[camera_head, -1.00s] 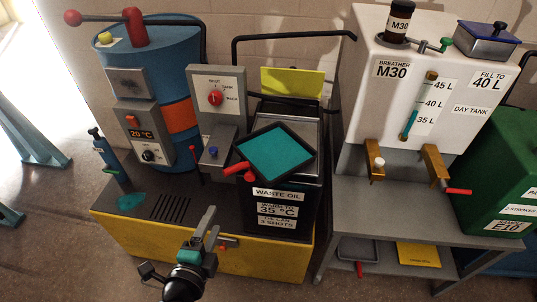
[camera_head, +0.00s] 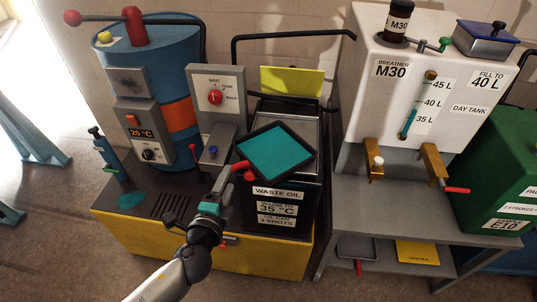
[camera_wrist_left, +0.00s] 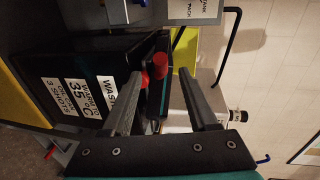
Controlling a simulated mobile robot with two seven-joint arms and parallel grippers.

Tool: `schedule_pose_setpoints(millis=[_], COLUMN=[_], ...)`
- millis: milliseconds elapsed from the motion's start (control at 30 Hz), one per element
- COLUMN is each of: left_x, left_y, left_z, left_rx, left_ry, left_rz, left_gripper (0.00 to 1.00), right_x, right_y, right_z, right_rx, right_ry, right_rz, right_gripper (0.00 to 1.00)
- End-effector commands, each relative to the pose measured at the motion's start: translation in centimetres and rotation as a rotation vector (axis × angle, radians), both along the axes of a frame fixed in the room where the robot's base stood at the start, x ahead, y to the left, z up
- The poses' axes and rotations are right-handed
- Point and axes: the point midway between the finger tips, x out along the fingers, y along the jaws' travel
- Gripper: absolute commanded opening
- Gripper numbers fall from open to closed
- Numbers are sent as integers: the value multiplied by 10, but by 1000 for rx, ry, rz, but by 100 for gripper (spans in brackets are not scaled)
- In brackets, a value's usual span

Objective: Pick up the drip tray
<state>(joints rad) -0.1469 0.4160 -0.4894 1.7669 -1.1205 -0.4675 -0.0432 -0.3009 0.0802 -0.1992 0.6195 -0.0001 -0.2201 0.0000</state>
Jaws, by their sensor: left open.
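The drip tray (camera_head: 277,153) is a square black-rimmed tray with a teal surface inside, tilted on top of the waste oil bin. Its red handle (camera_head: 242,165) sticks out at the left corner. My left gripper (camera_head: 229,176) is open, just below and left of the handle, with its fingers pointing up toward it. In the left wrist view, the red handle (camera_wrist_left: 160,66) shows between or just beyond the two open fingers, and the tray appears as a dark edge. I cannot tell whether a finger touches the handle. My right gripper is not in view.
The black waste oil bin (camera_head: 279,230) stands on a yellow-edged base (camera_head: 150,245). A blue drum (camera_head: 178,75) and grey switch panel (camera_head: 217,92) stand left of the tray. A white day tank (camera_head: 425,80) on a grey table is to the right, with a small tray (camera_head: 357,246) below.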

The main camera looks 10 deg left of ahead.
Motion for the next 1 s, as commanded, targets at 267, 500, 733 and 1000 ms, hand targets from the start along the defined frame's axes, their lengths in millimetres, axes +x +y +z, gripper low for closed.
schedule_pose_setpoints(millis=[267,500,733,1000], left_x=[16,45,55,55], left_y=[-1,-4,-5,-5], left_z=[-1,-6,-9,-9], left_rx=[-1,-2,-1,-1], left_ry=[-2,-2,1,1], left_rz=[0,0,0,0], left_gripper=[60,60,60,49], right_x=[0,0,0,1], right_y=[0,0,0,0], right_z=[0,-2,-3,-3], right_rx=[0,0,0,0], right_ry=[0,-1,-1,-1], right_rz=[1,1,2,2], right_gripper=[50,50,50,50])
